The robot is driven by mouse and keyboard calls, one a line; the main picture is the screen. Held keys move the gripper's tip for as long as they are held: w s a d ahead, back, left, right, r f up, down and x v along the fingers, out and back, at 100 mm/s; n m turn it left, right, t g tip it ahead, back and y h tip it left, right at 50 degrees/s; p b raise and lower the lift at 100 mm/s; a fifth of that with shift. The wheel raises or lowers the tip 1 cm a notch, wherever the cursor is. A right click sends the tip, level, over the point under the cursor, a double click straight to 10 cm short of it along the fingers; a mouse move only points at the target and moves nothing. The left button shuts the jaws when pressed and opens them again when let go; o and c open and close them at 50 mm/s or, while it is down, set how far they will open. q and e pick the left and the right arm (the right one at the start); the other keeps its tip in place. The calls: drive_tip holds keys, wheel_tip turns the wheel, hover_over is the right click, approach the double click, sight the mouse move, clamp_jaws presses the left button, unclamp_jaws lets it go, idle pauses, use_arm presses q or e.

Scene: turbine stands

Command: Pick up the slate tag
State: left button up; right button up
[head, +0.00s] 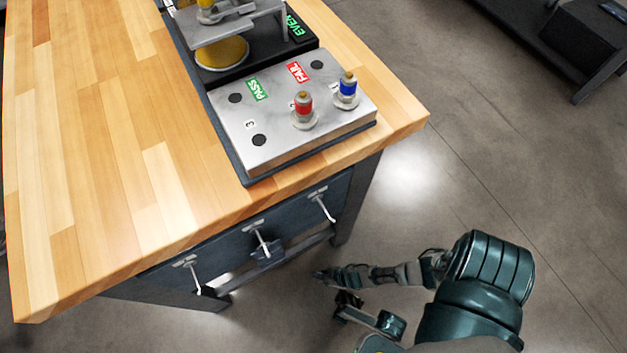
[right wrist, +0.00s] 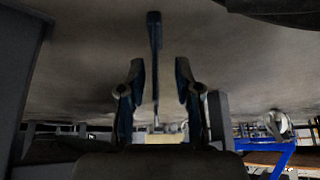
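A small dark slate-blue piece, which looks like the slate tag (head: 267,252), hangs at the middle hook on the bench's front panel. My right gripper (head: 330,288) is right of it and a little lower, over the floor, apart from it and with no object visible in it. In the right wrist view my right gripper's two fingers (right wrist: 158,88) stand apart. A slim dark piece (right wrist: 154,30) shows between and beyond them; I cannot tell what it is. My left gripper is not in view.
The wooden bench (head: 90,150) has a dark front panel with two other hooks, left (head: 190,272) and right (head: 321,205). A metal box (head: 285,130) with red and blue knobs stands near the bench's corner.

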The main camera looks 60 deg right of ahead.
sight(320, 275)
drive_tip(key=b+x, duration=0.1)
drive_tip(key=x, duration=0.1)
drive_tip(key=b+x, duration=0.1)
drive_tip(key=x, duration=0.1)
drive_tip(key=shift+s+d+f+b, duration=0.25)
drive_tip(key=shift+s+b, duration=0.05)
drive_tip(key=shift+b, duration=0.1)
drive_tip(key=shift+w+f, duration=0.15)
drive_tip(key=shift+w, duration=0.4)
clamp_jaws()
